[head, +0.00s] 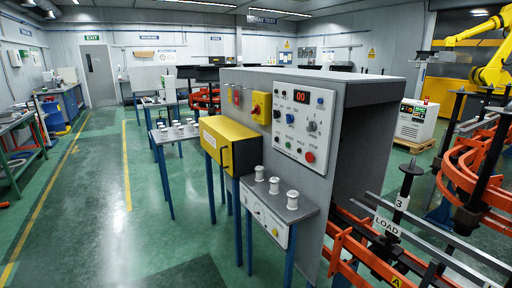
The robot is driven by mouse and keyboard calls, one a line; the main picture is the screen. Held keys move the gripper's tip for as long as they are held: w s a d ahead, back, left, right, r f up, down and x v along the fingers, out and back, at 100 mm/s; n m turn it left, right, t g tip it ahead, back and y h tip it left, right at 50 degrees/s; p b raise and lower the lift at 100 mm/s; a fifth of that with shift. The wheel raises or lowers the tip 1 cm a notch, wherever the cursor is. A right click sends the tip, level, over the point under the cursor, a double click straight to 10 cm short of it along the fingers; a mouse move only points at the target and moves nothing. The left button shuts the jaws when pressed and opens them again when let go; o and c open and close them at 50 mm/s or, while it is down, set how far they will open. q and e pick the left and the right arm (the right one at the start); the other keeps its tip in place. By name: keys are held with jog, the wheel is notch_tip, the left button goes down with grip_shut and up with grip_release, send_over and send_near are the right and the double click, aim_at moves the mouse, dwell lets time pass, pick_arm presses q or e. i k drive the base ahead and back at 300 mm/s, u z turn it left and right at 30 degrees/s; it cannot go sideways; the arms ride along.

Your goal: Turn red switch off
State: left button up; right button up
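A tall grey cabinet (345,92) stands in the middle of the head view. On its left face is a yellow box with a red rotary switch (256,109). A smaller red switch or box (236,97) sits left of it on the same face. The switch positions are too small to tell. A white control panel (305,122) beside them has a red display reading 00, several knobs and a red button (310,157). Neither of my grippers is in view.
A yellow box (229,142) and a small shelf (292,212) with white spools jut from the cabinet front. Tables with spools stand behind. Orange conveyor frames (358,250) and a robot arm (492,68) are at right. Green floor (100,210) at left is open.

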aim_at(256, 110)
jog(key=z, duration=0.25)
jog(key=i, duration=1.35)
jog(key=z, duration=0.2)
